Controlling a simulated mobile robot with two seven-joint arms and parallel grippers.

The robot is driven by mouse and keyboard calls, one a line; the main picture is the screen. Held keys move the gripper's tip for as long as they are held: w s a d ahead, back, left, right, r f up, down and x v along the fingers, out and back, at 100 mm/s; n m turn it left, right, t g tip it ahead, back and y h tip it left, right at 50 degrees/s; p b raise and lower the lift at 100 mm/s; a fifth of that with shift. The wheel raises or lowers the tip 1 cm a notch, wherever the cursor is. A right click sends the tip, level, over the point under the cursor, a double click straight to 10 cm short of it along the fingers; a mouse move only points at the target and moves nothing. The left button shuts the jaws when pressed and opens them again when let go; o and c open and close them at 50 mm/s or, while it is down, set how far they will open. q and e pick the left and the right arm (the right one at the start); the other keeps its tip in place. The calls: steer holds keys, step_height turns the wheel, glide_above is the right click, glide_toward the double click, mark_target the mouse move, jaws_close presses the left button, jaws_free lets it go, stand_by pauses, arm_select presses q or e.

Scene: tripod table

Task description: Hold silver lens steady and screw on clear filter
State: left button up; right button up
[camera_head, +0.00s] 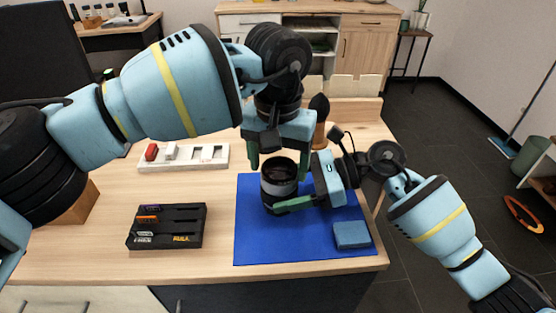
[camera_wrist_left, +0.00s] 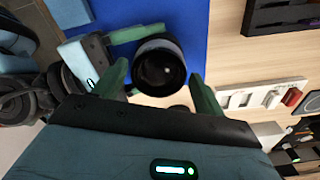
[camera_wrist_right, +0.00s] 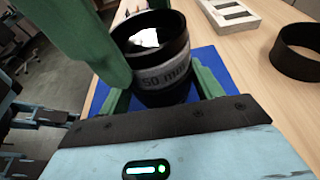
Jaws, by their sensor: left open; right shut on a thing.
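The silver lens (camera_head: 279,187), a black barrel with a silver band, stands upright on a blue mat. It shows large in the right wrist view (camera_wrist_right: 165,68) with "50 mm" lettering. My right gripper (camera_head: 283,200) is shut around its lower barrel from the right; the far finger is mostly hidden. My left gripper (camera_head: 279,162) is open directly above the lens, its green fingers at either side of the top rim with gaps. The left wrist view looks down on the dark front glass (camera_wrist_left: 160,70). I cannot tell a clear filter apart from the lens top.
The blue mat (camera_head: 255,235) carries a blue block (camera_head: 352,235) at front right. A black slotted tray (camera_head: 165,240) stands left, a white slotted tray (camera_head: 205,163) behind it. A black ring (camera_wrist_right: 297,52) lies on the table in the right wrist view. A dark-tipped brush (camera_head: 319,108) stands behind.

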arm_select(q)
steer(key=shift+n, duration=1.5)
steer(key=shift+d, duration=0.1)
steer(key=shift+n, duration=1.4)
steer(key=c, duration=0.9)
steer(key=shift+f, duration=0.1)
steer(key=shift+c, duration=0.2)
steer(key=shift+f+m, duration=0.1)
steer(key=shift+m, duration=1.4)
